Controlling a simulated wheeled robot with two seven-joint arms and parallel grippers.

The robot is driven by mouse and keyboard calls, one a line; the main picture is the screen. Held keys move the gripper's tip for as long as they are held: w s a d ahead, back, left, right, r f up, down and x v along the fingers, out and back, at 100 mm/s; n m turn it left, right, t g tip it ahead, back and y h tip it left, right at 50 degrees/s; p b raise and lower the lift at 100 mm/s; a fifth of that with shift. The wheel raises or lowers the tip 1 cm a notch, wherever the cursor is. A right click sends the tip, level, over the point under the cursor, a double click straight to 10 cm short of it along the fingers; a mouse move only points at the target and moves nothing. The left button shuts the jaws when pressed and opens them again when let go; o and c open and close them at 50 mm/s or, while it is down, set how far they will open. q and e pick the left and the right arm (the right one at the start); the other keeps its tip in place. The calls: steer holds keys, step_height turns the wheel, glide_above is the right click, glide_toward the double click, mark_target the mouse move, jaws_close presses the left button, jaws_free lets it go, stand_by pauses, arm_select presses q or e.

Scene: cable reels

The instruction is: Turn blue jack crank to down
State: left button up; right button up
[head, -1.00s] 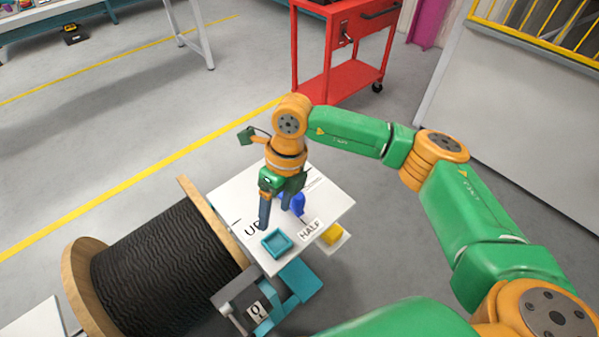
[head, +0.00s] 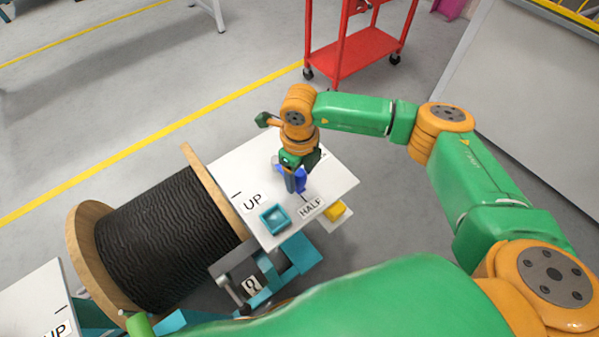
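The blue jack crank (head: 300,176) is on a white panel (head: 240,178) marked "UP" and "HALF"; other markings are covered by my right arm. Blue also shows just left of the gripper. My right gripper (head: 294,186) points down onto the panel, right at the blue crank, and partly covers it. Its fingers overlap the crank in this view, so I cannot tell whether they are closed on it. My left gripper is not in view.
A large black cable reel (head: 160,240) stands to the left. A red cart (head: 350,55) is behind, with open floor between.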

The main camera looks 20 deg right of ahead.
jaws_close()
stand_by(1.2)
